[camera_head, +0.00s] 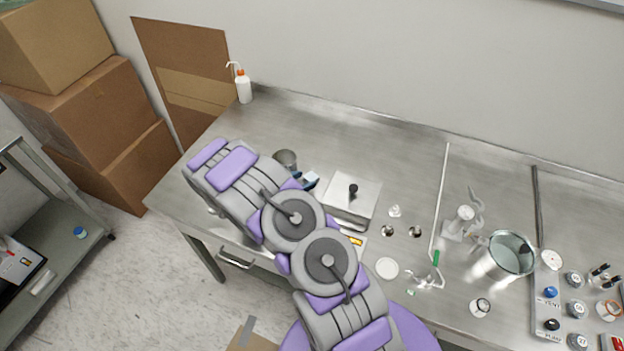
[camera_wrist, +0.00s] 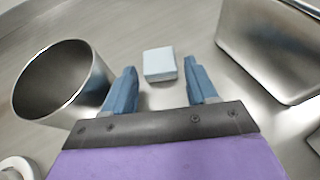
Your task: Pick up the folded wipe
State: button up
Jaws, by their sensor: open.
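The folded wipe (camera_wrist: 159,64) is a small pale blue-white square pad. It lies on the metal bench top in the wrist view, just ahead of my gripper and between the lines of its two fingers. My gripper (camera_wrist: 159,88) is open, with its blue fingers apart and nothing between them. In the head view my gripper (camera_head: 306,180) shows only partly, beyond my arm. I cannot make out the wipe there.
A metal cup (camera_wrist: 88,85) stands close beside the left finger. A metal box (camera_wrist: 275,45) stands to the right; in the head view it has a black knob on its lid (camera_head: 362,190).

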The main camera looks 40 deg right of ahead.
jog(key=shift+x, duration=0.9)
jog(key=shift+w+d+f, duration=0.1)
jog(key=shift+d+f, duration=0.05)
jog(key=shift+d, duration=0.1)
jog(key=shift+c, duration=0.3)
jog(key=shift+a, duration=0.1)
jog(key=c, duration=0.8)
jog(key=shift+r, duration=0.65)
jog(key=shift+a+r+p, duration=0.2)
jog(key=shift+a+r, duration=0.1)
jog(key=shift+r, duration=0.3)
jog(key=shift+a+r+p, duration=0.2)
jog(key=shift+a+r, duration=0.1)
jog(key=shift+r, duration=0.35)
jog(key=s+a, duration=0.2)
jog(key=a, duration=0.2)
jog(key=s+a+p, duration=0.1)
jog(key=s+a, duration=0.1)
jog(key=a, duration=0.2)
jog(key=s+a+r, duration=0.1)
jog(key=s+a, duration=0.1)
jog(key=a, duration=0.3)
jog(key=shift+s+a+r+p, duration=0.1)
jog(key=shift+s+a+p, duration=0.05)
jog(key=shift+s+p, duration=0.15)
